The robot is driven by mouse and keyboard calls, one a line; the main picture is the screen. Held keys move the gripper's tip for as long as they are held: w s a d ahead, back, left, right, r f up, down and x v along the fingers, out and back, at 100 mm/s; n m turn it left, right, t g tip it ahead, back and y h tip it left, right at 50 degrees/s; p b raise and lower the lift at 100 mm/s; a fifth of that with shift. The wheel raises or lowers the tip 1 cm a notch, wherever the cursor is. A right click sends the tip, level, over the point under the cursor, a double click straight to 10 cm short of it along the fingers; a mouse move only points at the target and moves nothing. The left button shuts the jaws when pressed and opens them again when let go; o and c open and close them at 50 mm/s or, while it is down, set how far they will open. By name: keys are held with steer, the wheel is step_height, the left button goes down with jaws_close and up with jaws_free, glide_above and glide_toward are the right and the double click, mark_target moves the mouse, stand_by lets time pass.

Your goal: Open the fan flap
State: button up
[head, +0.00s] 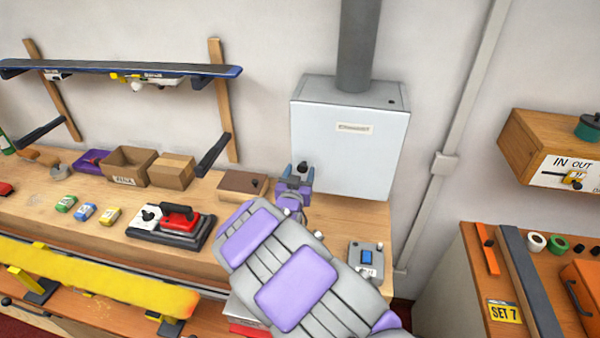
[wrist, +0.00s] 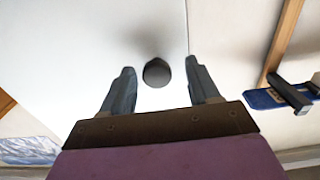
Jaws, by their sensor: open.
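The fan box (head: 348,152) is a pale grey-white wall box with a label plate and a grey duct rising from its top. Its front panel also fills much of the wrist view (wrist: 60,50). A round dark knob (head: 303,167) sits low on the left of this front; it also shows in the wrist view (wrist: 157,73). The flap looks closed, with no gap seen. My gripper (head: 296,181) is open and empty in front of the knob. In the wrist view the knob appears between the two fingertips; I cannot tell whether they touch it.
A grey switch box (head: 367,258) with a blue button stands to the right.

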steer(key=shift+w+d, duration=0.2)
steer(key=shift+w, duration=0.05)
steer(key=shift+c, duration=0.3)
jaws_close()
